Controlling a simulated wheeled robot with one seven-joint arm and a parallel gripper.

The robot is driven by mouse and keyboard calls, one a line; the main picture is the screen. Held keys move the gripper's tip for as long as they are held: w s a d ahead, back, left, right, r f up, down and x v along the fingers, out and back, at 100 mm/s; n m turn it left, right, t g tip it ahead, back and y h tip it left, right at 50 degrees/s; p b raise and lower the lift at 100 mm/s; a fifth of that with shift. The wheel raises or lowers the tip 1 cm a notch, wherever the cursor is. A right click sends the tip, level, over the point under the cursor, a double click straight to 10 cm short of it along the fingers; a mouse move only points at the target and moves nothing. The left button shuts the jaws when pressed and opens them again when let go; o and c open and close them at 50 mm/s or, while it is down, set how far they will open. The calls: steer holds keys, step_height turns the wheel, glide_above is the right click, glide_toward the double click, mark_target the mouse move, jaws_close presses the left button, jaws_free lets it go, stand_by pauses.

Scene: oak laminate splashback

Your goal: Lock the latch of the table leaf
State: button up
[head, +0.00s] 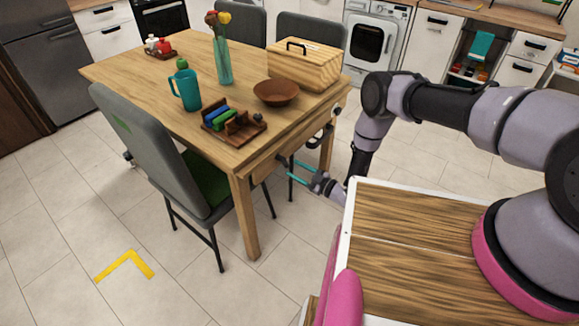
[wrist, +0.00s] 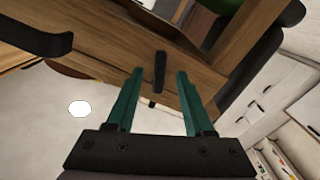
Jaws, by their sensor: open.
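The wooden table (head: 150,75) stands left of my arm. A wooden panel (head: 283,152), which looks like the leaf, is at its near right side. My gripper (head: 290,167) is beside and below this edge, its teal fingers open and pointing at the table. In the wrist view, a narrow black bar, which looks like the latch (wrist: 160,68), sticks out from the wood. It appears between the tips of my open gripper (wrist: 159,76). I cannot tell whether the fingers touch it. The latch is not clear in the head view.
A black handle (wrist: 35,38) shows left of the fingers in the wrist view. A grey chair (head: 140,140) stands at the table's near side. A bowl (head: 276,92), a wooden box (head: 305,68) and a teal mug (head: 187,90) are on the tabletop.

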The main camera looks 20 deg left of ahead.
mark_target(287, 165)
steer(key=shift+x, duration=1.75)
jaws_close()
steer(key=m, duration=0.2)
steer(key=shift+s+f+m, duration=0.1)
steer(key=shift+s+m, duration=0.1)
steer(key=shift+m, duration=0.2)
steer(key=shift+s+a+m, duration=0.25)
steer(key=shift+s+m, duration=0.1)
steer(key=shift+m, duration=0.65)
jaws_free()
